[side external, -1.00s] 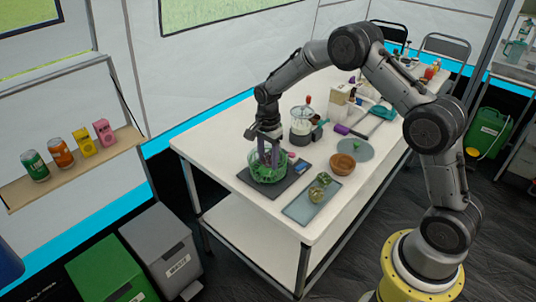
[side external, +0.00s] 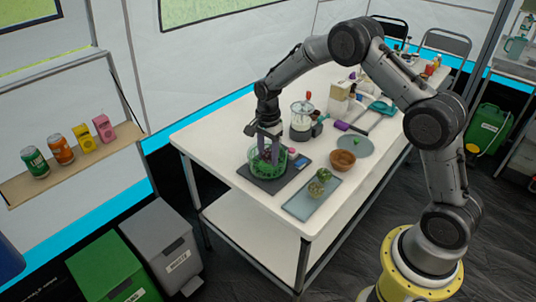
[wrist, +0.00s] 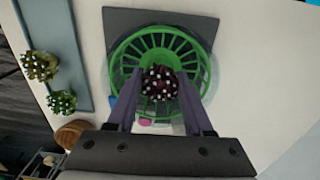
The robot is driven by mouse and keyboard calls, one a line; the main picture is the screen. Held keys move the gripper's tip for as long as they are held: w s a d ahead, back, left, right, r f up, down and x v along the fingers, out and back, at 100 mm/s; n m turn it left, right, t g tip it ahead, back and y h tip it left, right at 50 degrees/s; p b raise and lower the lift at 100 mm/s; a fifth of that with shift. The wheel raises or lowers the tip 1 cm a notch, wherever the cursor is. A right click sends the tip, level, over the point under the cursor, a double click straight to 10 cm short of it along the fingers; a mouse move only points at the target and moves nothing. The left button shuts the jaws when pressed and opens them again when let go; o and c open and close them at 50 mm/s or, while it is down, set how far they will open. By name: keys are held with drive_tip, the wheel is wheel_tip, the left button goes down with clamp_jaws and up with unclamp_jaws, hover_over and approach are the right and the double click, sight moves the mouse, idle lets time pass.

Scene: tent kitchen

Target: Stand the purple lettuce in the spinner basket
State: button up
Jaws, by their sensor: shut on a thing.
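The purple lettuce (wrist: 160,84), a dark red head with pale tips, is between my two fingertips in the wrist view. My gripper (side external: 267,152) is shut on it and points down over the green spinner basket (side external: 254,169). In the wrist view, my gripper (wrist: 161,77) has the lettuce near the middle of the round slatted basket (wrist: 128,50). In the side view, the lettuce is mostly hidden by the fingers and basket rim. I cannot tell whether its base touches the basket floor.
The basket's clear bowl stands on a dark mat (wrist: 120,18). Two green lettuces (side external: 316,189) (side external: 324,175) lie on a grey-blue tray (side external: 299,207). A brown bowl (side external: 342,161) and a clear jar-like appliance (side external: 301,121) stand nearby. The table's near left corner is bare.

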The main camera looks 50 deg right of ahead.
sight(268, 152)
drive_tip(key=shift+f, duration=0.45)
idle(0.3)
drive_tip(key=o, duration=0.7)
drive_tip(key=shift+r, duration=5.5)
